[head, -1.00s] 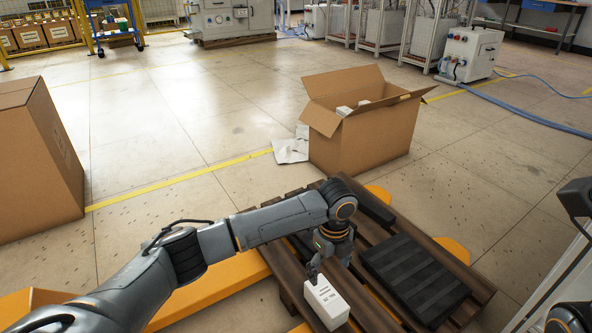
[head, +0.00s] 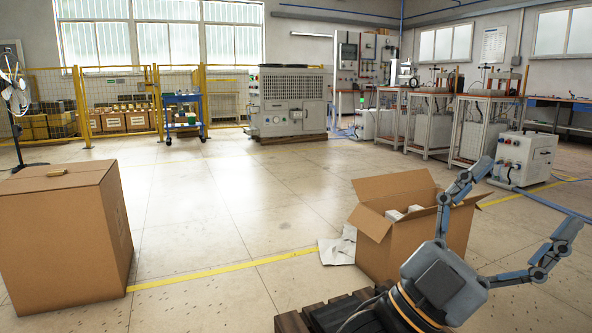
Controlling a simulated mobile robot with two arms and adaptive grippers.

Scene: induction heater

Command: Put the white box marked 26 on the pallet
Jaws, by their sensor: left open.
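The corner of the dark wooden pallet (head: 291,322) shows at the bottom edge, with a black item on it. My left gripper (head: 528,196) is raised at the lower right, its two blue-grey fingers spread wide with nothing between them. It covers part of the open carton behind it. The white box seen on the pallet earlier is out of view now, and no number 26 can be read. My right gripper is not in view.
An open cardboard carton (head: 388,240) with white boxes (head: 402,214) inside stands beyond the pallet, with crumpled white paper (head: 338,247) beside it. A closed carton (head: 66,238) stands at left. Machines and yellow fencing (head: 85,108) line the back.

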